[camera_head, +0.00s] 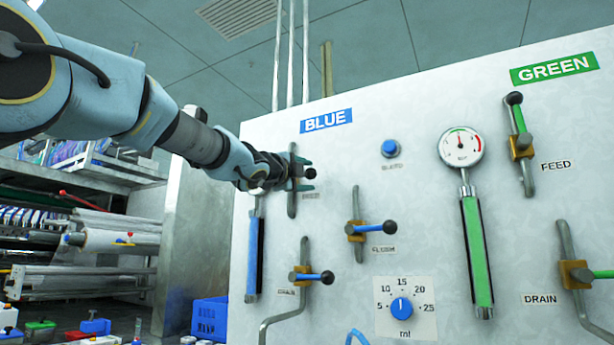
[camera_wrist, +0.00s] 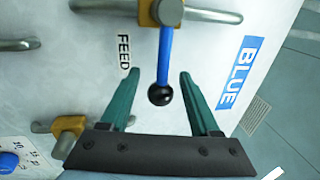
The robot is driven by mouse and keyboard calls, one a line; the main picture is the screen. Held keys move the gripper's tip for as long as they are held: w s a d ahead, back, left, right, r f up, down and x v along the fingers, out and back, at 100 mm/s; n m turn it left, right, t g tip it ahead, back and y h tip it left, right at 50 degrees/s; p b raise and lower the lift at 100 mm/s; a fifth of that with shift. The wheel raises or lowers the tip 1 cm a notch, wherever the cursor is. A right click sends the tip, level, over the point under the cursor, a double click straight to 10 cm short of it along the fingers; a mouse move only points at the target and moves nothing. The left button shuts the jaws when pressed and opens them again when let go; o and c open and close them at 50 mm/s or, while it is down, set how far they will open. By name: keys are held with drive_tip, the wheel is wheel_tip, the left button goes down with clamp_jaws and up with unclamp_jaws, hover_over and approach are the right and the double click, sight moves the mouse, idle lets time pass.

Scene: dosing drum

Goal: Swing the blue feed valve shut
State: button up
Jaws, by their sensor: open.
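The blue feed valve has a blue lever (camera_wrist: 165,55) with a black ball knob (camera_wrist: 160,95), on a brass body (camera_wrist: 150,12) set in a steel pipe. The lever stands crosswise to the pipe. In the head view the knob (camera_head: 310,174) points right from the upright pipe (camera_head: 292,200), and my arm hides most of the lever. My gripper (camera_wrist: 160,73) is open, with one teal finger on each side of the lever and gaps to both. In the head view my gripper (camera_head: 308,181) is at the valve, below the BLUE sign (camera_head: 326,121).
Below are the blue flush valve (camera_head: 378,228) and the blue drain valve (camera_head: 315,277), both with levers pointing right. A dial (camera_head: 401,308), a blue button (camera_head: 390,148) and a gauge (camera_head: 461,147) sit on the white panel. Green valves (camera_head: 520,145) are farther right.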

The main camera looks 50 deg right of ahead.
drive_tip(key=b+v, duration=0.1)
drive_tip(key=v, duration=0.9)
drive_tip(key=shift+s+a+b, duration=0.2)
drive_tip(key=shift+a+b, duration=0.1)
drive_tip(key=shift+b, duration=0.1)
drive_tip(key=shift+f, duration=0.1)
drive_tip(key=w+a+f+n+t+y, duration=0.4)
drive_tip(key=w+f+n, duration=0.2)
drive_tip(key=w+f, duration=0.4)
drive_tip(key=w+a+f+n+t+y, duration=0.1)
drive_tip(key=w+a+f+n+y, duration=0.5)
drive_tip(key=a+f, duration=0.6)
drive_tip(key=w+a+f+n+y, duration=0.4)
drive_tip(key=w+a+f+n, duration=0.3)
drive_tip(key=a+f, duration=0.5)
drive_tip(key=s+a+f+n+g+y, duration=0.35)
drive_tip(key=a+f+n, duration=0.25)
drive_tip(key=a+f, duration=0.65)
drive_tip(key=s+a+f+n+g+y, duration=0.2)
drive_tip(key=s+a+f+n+g, duration=0.4)
drive_tip(key=s+a+f, duration=0.55)
wheel_tip(320, 180, up, 12)
drive_tip(key=s+d+n+t+p, duration=0.1)
drive_tip(key=p, duration=1.1)
drive_tip(key=shift+s+d, duration=0.35)
drive_tip(key=shift+s, duration=0.05)
